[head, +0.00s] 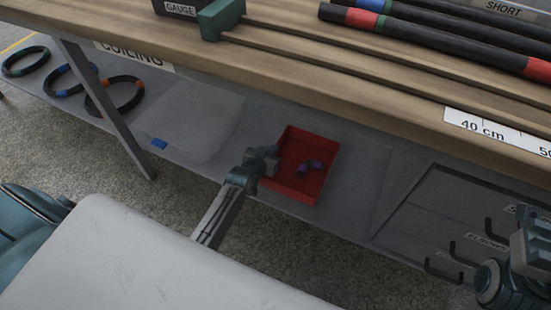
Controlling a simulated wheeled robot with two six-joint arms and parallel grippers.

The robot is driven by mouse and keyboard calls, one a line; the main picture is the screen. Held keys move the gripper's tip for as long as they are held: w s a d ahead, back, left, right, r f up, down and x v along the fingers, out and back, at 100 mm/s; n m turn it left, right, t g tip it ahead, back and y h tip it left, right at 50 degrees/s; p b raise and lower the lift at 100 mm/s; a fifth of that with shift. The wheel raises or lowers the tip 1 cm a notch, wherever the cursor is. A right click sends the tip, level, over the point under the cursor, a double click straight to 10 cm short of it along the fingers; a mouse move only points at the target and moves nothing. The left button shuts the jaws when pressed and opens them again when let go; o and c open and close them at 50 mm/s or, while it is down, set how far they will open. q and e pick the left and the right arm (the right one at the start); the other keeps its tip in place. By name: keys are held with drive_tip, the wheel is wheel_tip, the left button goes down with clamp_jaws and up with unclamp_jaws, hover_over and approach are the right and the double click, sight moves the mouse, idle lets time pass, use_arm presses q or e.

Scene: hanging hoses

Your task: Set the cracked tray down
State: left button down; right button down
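A red tray (322,153) is at the lower shelf under the workbench, with small purple curved pieces (311,166) inside. I cannot make out a crack, nor whether its base touches the shelf. My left gripper (268,156) is at the tray's left wall, its fingers overlapping the rim in the picture. The fingers are too small and dark to tell whether they are closed on it. My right gripper (532,243) is at the right edge, in front of the hooks and far from the tray; its fingers do not show clearly.
A wooden bench top (300,75) overhangs the grey shelf (345,190). Left of the tray lies a pale, translucent flat shape (195,120) with a blue tab. Coiled black hoses (118,95) lie farther left. Black hooks (465,255) stick out at lower right. A bench leg (105,105) stands left.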

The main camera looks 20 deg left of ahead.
sight(282, 150)
use_arm(q)
drive_tip(key=shift+w+d, duration=0.2)
drive_tip(key=shift+d, duration=0.15)
drive_tip(key=f, duration=0.1)
drive_tip(key=f+b, duration=0.2)
drive_tip(key=shift+w+d+f, duration=0.1)
drive_tip(key=shift+d+f, duration=0.15)
drive_tip(key=shift+d, duration=0.05)
drive_tip(key=shift+f, duration=0.1)
drive_tip(key=c, duration=1.6)
unclamp_jaws()
drive_tip(key=shift+c, duration=0.2)
